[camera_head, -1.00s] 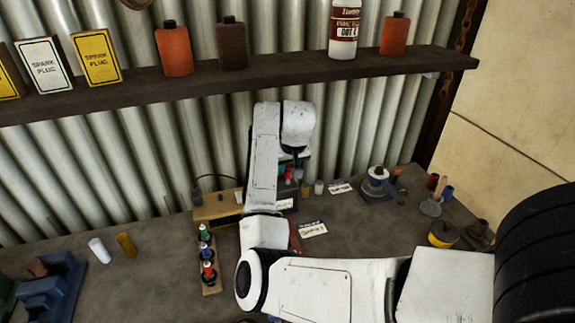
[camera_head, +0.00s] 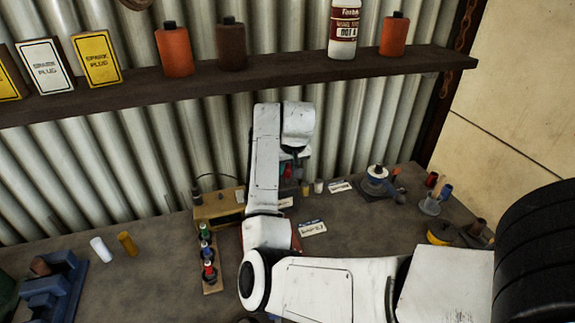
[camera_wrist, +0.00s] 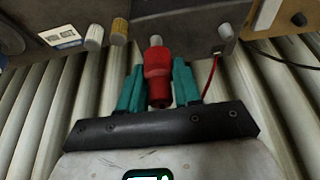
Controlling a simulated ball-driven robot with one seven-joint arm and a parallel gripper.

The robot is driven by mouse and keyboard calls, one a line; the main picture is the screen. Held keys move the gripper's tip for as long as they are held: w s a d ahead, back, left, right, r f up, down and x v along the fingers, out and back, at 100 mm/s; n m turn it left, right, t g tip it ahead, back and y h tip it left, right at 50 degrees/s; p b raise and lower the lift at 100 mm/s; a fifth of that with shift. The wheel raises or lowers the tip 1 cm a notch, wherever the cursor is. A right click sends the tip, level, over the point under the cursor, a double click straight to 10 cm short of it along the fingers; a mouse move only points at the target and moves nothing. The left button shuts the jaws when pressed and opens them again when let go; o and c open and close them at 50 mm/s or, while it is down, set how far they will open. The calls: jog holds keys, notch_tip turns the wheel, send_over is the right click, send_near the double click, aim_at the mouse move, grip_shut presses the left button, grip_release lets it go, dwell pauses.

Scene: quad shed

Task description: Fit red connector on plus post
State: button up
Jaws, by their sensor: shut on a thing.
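The red connector (camera_wrist: 157,75) is between the teal fingers of my gripper (camera_wrist: 159,88) in the wrist view, and the gripper is shut on it. In the head view my arm hides most of the gripper and the connector; no plus mark is readable.
A white cylinder (camera_wrist: 94,37) and a yellow one (camera_wrist: 119,31) stand near the gripper. A shelf (camera_head: 240,76) runs above the bench. A black tyre (camera_head: 540,255) is at right.

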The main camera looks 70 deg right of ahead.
jog(key=shift+f, duration=1.2)
dwell(1.1)
jog(key=o, duration=1.5)
